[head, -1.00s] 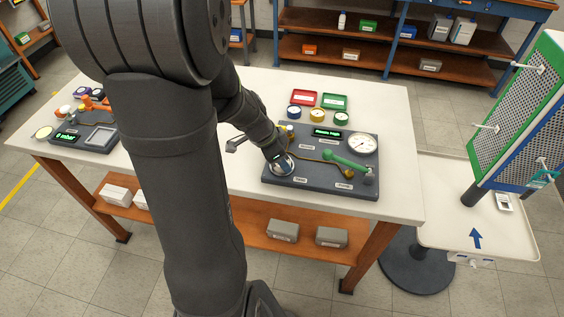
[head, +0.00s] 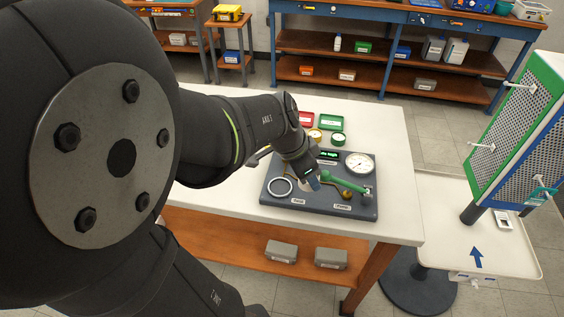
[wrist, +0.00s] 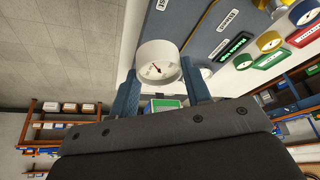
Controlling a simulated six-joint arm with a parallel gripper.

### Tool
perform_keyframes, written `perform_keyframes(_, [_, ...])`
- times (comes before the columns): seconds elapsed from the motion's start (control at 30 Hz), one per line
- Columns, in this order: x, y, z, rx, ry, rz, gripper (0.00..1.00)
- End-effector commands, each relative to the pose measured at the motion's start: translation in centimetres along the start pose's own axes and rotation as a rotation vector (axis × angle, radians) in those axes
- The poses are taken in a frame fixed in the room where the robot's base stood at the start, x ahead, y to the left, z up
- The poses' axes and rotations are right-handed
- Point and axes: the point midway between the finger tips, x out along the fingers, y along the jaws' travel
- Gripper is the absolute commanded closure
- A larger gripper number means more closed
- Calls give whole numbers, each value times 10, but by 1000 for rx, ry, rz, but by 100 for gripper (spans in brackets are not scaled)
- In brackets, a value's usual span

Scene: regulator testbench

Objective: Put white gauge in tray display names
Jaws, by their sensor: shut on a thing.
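My gripper (head: 313,183) is over the dark testbench board (head: 272,205), its blue fingers pointing down. In the wrist view, the two fingers (wrist: 160,92) are shut on the white gauge (wrist: 158,66), a short white cylinder with a dial and dark needle. In the head view the held gauge is mostly hidden by the gripper. A pale ring seat (head: 280,187) on the board is empty. A red tray (head: 305,119) and a green tray (head: 333,123) lie behind the board.
A yellow-rimmed gauge (head: 315,135) and a green-rimmed gauge (head: 337,138) stand between board and trays. The white tabletop right of the board is clear.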

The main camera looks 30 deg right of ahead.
Motion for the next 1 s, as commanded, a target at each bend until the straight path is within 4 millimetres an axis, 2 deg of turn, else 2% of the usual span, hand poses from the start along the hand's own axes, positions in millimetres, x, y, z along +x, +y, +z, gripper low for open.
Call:
perform_keyframes(0.1, [-6,13,-10,3,2,0,81])
perform_keyframes(0.3, [-17,22,-19,1,2,-1,81])
perform_keyframes(1.0, [-82,22,-46,0,1,-2,81])
